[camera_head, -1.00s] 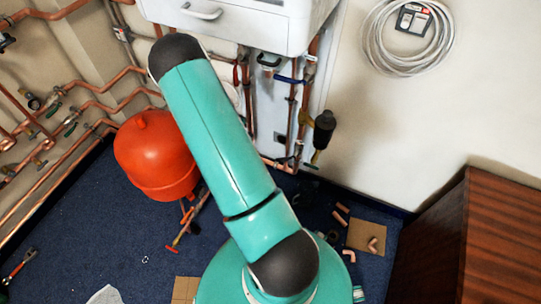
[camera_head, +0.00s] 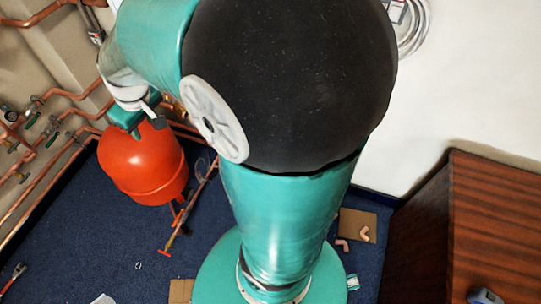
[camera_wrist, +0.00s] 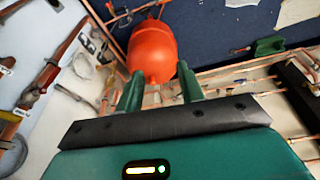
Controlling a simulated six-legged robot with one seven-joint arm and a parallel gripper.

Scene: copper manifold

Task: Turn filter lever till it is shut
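My gripper (camera_wrist: 160,84) shows two green fingers standing apart in the wrist view, with nothing between them. The red-orange round vessel (camera_wrist: 153,54) lies beyond the fingertips; I cannot tell the distance. In the head view my gripper (camera_head: 140,122) is at the upper left, in front of the top of the same vessel (camera_head: 143,170). I cannot make out the filter lever in either current view. My arm covers the middle of the head view, where the boiler and a dark cylindrical fitting on the pipes stood in view earlier.
Copper pipes with small valves (camera_head: 35,140) run along the left wall. A brown wooden cabinet (camera_head: 450,215) stands at the right. A cardboard piece (camera_head: 358,224) and copper fittings lie on the blue floor (camera_head: 85,235).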

